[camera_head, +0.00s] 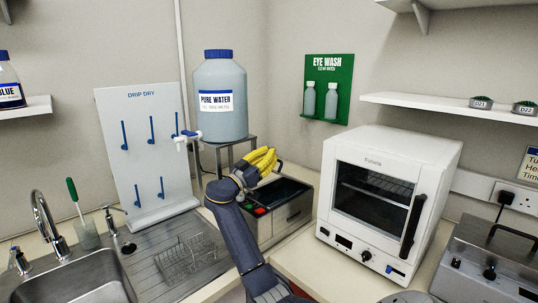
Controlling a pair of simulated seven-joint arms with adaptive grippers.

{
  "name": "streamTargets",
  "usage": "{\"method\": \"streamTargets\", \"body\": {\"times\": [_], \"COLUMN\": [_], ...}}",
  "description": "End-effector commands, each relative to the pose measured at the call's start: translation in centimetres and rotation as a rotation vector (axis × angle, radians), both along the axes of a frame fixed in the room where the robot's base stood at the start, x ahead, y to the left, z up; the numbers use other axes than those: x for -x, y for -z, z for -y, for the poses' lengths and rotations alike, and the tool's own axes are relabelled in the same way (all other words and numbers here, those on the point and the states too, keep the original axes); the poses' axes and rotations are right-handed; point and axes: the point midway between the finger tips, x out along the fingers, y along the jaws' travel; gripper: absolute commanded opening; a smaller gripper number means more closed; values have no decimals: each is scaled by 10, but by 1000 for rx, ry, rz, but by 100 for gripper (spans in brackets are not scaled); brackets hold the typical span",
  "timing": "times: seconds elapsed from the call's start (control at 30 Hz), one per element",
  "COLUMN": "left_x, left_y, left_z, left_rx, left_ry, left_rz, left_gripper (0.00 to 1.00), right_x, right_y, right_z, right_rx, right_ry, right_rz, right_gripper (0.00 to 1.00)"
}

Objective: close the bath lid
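A metal box (478,262) with a black handle on top and knobs on its front stands at the lower right, cut by the picture edge. It looks like the bath, with its lid seeming to lie flat, but I cannot be sure. My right gripper (262,163) is at the centre, far to the left of this box. Its yellow fingers lie close together above the back of a dark-topped device; whether they are open or shut is unclear. My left gripper is not in view.
The dark-topped device (291,214) with a red button stands below my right gripper. A white oven (420,165) stands between it and the metal box. A pure water tank (220,85) sits on a stand behind. A sink (75,285) and wire rack (184,260) are at left.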

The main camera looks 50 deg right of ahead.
Motion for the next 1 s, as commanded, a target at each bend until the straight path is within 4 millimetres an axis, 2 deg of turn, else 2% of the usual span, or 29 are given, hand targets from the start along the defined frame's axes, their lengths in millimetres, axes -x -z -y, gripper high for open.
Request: {"method": "streamTargets", "body": {"times": [0.17, 0.43, 0.7, 1.0], "left_x": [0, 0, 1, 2], "left_y": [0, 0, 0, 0], "left_z": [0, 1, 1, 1], "left_rx": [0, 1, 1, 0], "left_ry": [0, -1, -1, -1], "left_rz": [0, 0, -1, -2], "left_gripper": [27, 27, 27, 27], "right_x": [1, 1, -5, -8], "right_y": [-4, -39, -19, -8], "right_z": [3, 11, -39, -73], "right_rx": [-2, -1, -3, -1], "right_ry": [2, 1, -3, 0], "right_rz": [0, 1, -1, 0], "right_gripper": [0, 0, 0, 0]}}
